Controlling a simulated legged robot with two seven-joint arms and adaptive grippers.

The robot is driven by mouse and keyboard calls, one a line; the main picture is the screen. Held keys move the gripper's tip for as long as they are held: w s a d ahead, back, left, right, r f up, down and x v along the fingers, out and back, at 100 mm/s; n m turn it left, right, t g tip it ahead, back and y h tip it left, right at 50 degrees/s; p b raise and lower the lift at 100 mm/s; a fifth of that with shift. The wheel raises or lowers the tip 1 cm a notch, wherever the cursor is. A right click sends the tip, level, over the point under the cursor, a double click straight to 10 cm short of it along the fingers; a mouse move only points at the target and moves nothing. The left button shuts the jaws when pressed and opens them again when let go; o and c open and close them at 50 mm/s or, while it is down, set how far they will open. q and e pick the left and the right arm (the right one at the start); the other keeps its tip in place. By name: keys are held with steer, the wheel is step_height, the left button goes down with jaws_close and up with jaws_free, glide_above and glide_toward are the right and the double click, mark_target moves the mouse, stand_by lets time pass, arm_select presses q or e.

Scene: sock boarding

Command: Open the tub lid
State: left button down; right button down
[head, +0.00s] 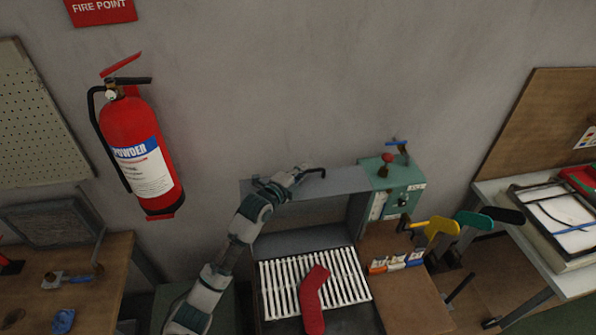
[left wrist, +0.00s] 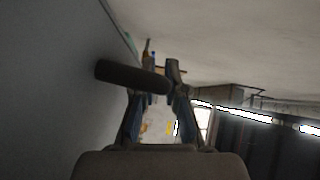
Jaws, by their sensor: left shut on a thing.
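The tub (head: 262,300) stands at the bottom centre of the head view, its inside with white slats uncovered. A flat grey panel (head: 345,181), which looks like the tub lid, lies above and behind the opening; I cannot tell its exact angle. My left gripper (head: 308,172) is at this panel's back edge, shut on a dark bar handle. The left wrist view shows the dark handle (left wrist: 130,77) between the fingers (left wrist: 160,86), with a grey surface close on the left. My right gripper is not in view.
A red sock (head: 314,297) lies over the slats. A green control box (head: 398,192) with a red knob adjoins the panel on the right. Yellow, teal and black paddle shapes (head: 440,228) stand further right. A fire extinguisher (head: 140,150) hangs on the wall at left.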

arm_select(q)
steer(key=shift+w+d+f, duration=0.1)
steer(key=shift+d, duration=0.25)
steer(key=c, duration=1.5)
jaws_free()
steer(key=shift+w+d+f, duration=0.1)
steer(key=shift+w+d, duration=0.05)
steer(key=shift+d, duration=0.25)
steer(key=shift+s+d, duration=0.2)
steer(key=shift+s+a, duration=0.15)
steer(key=shift+s, duration=0.1)
steer(key=v, duration=0.7)
steer(key=a+v, duration=0.1)
steer(key=v, duration=0.3)
steer(key=shift+w, duration=0.45)
steer(key=shift+s, duration=0.3)
steer(key=shift+s+d, duration=0.1)
steer(key=shift+d, duration=0.7)
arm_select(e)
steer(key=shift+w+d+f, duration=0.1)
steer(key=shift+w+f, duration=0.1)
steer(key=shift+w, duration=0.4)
